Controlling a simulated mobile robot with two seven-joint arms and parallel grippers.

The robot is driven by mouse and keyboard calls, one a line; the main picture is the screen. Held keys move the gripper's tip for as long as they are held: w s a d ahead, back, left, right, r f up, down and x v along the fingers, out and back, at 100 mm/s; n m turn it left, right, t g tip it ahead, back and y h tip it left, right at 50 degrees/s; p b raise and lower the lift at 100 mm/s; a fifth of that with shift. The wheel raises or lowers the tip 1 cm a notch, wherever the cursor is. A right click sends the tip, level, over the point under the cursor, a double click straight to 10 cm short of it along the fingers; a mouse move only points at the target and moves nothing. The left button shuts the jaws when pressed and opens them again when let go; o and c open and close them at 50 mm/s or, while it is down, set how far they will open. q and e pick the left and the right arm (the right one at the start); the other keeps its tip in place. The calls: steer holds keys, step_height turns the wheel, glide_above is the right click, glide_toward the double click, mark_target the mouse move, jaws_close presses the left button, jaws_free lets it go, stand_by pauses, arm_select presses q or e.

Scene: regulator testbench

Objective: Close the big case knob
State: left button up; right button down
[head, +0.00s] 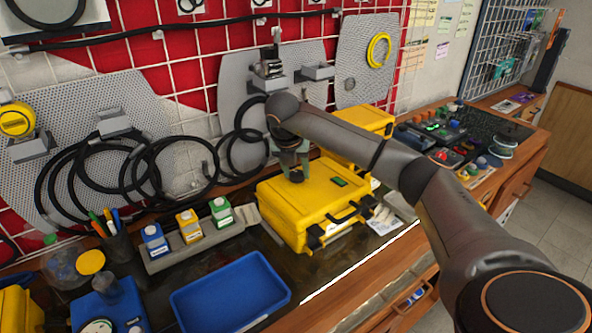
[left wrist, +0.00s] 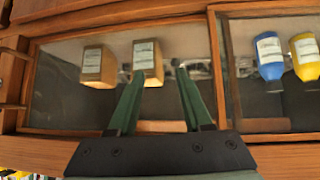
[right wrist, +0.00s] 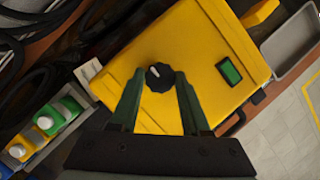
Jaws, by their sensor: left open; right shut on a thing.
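The big yellow case (head: 308,208) lies shut on the workbench, with a green display on its top. It also fills the middle of the right wrist view (right wrist: 203,52). Its black round knob (right wrist: 159,77), with a white mark on it, sits between the fingertips of my right gripper (right wrist: 158,80). In the head view my right gripper (head: 294,174) points down onto the case top and is shut on the knob. My left gripper (left wrist: 154,70) is open and empty in the left wrist view, in front of a wooden-framed cabinet; the head view does not show it.
A blue tray (head: 231,291) lies at the front of the bench. Blue, yellow and green bottles (head: 188,224) stand in a holder left of the case. A second yellow case (head: 362,122) stands behind. Black hoses (head: 122,166) hang on the wall.

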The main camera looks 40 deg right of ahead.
steer(key=shift+c, duration=1.8)
jaws_free()
steer(key=v, duration=1.2)
steer(key=shift+r, duration=0.3)
steer(key=shift+s, duration=0.1)
